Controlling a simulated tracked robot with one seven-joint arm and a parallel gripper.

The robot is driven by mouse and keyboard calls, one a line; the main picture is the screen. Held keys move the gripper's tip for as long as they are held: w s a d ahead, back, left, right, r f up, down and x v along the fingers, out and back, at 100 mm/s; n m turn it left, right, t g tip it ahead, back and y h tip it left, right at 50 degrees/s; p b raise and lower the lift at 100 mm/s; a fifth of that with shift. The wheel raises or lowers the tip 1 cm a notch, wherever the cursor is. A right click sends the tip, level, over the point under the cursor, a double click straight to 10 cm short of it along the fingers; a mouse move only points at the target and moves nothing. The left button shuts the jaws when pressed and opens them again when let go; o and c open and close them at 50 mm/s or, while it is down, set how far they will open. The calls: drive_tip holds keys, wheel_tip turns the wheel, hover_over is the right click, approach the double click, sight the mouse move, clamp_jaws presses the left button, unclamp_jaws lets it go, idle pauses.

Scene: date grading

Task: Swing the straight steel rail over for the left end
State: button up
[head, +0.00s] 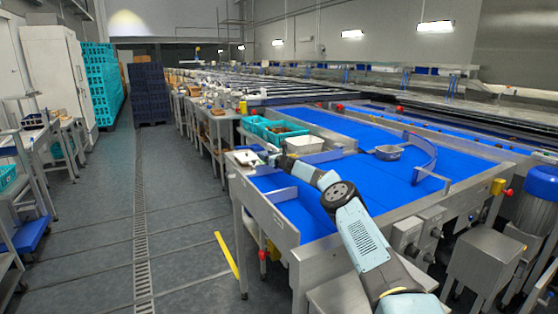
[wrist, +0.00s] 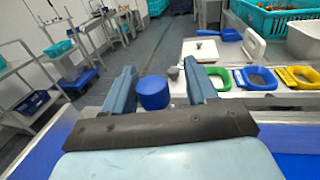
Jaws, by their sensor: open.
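A short straight steel rail (head: 282,194) stands on edge over the blue belt at the near left in the head view. Another straight grey rail (head: 328,156) crosses the belt beyond my arm; I cannot tell which one the task names. My gripper (head: 262,159) is over the table's left end. In the wrist view its two fingers (wrist: 163,88) are apart, with a round blue knob (wrist: 153,93) showing between them and a small dark grey piece (wrist: 173,74) beside it. I cannot tell whether the fingers touch the knob.
Green (wrist: 220,76), blue (wrist: 256,78) and yellow (wrist: 298,76) looped pieces lie along the table end. A white board (wrist: 205,50) and a blue scoop (wrist: 230,34) lie beyond. The left aisle floor is clear.

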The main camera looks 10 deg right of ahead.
drive_tip(key=shift+s+d+f, duration=0.15)
drive_tip(key=shift+s+d, duration=0.15)
drive_tip(key=shift+s, duration=0.1)
drive_tip(key=v, duration=1.2)
drive_tip(key=shift+s+r, duration=0.15)
drive_tip(key=shift+r, duration=0.05)
